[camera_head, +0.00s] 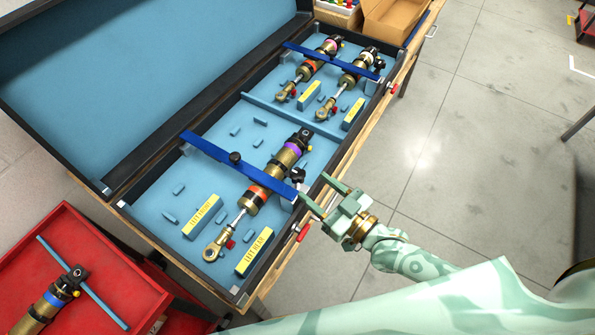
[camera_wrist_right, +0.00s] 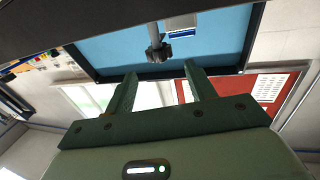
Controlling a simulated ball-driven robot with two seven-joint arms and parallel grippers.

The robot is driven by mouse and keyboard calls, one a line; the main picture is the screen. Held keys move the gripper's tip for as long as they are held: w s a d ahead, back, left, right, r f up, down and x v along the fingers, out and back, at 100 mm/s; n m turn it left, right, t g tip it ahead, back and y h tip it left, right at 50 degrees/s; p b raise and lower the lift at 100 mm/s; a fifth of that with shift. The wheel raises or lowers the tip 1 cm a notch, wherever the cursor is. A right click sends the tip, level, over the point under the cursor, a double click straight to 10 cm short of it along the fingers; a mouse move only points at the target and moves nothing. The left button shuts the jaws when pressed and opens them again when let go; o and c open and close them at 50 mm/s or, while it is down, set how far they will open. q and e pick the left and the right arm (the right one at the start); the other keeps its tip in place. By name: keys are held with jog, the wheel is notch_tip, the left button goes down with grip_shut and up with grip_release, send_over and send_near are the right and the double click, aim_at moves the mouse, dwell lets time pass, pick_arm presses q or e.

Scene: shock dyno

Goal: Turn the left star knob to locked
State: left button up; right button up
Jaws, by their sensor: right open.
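A blue clamp bar (camera_head: 215,158) lies across the near bay of the open case (camera_head: 250,96), over a bronze shock (camera_head: 272,180) with purple and orange rings. A black star knob (camera_head: 298,175) stands at the bar's right end, near the case edge. Another black knob (camera_head: 235,158) sits further left on the bar. My right gripper (camera_head: 313,186) is open and empty, just right of the star knob. In the right wrist view, a dark star knob (camera_wrist_right: 157,53) on a grey stem shows beyond the open fingers, apparently apart from them. My left gripper is out of view.
A second blue bar (camera_head: 318,55) crosses two shocks in the far bay. Yellow label blocks (camera_head: 203,216) lie in the foam. A red tray (camera_head: 55,235) holds another shock (camera_head: 52,305) at lower left. Open floor (camera_head: 480,130) lies to the right.

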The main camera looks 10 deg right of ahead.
aim_at(304, 178)
jog(key=x, duration=0.6)
jog(key=shift+w+a+b, duration=0.25)
jog(key=shift+b, duration=0.1)
jog(key=c, duration=1)
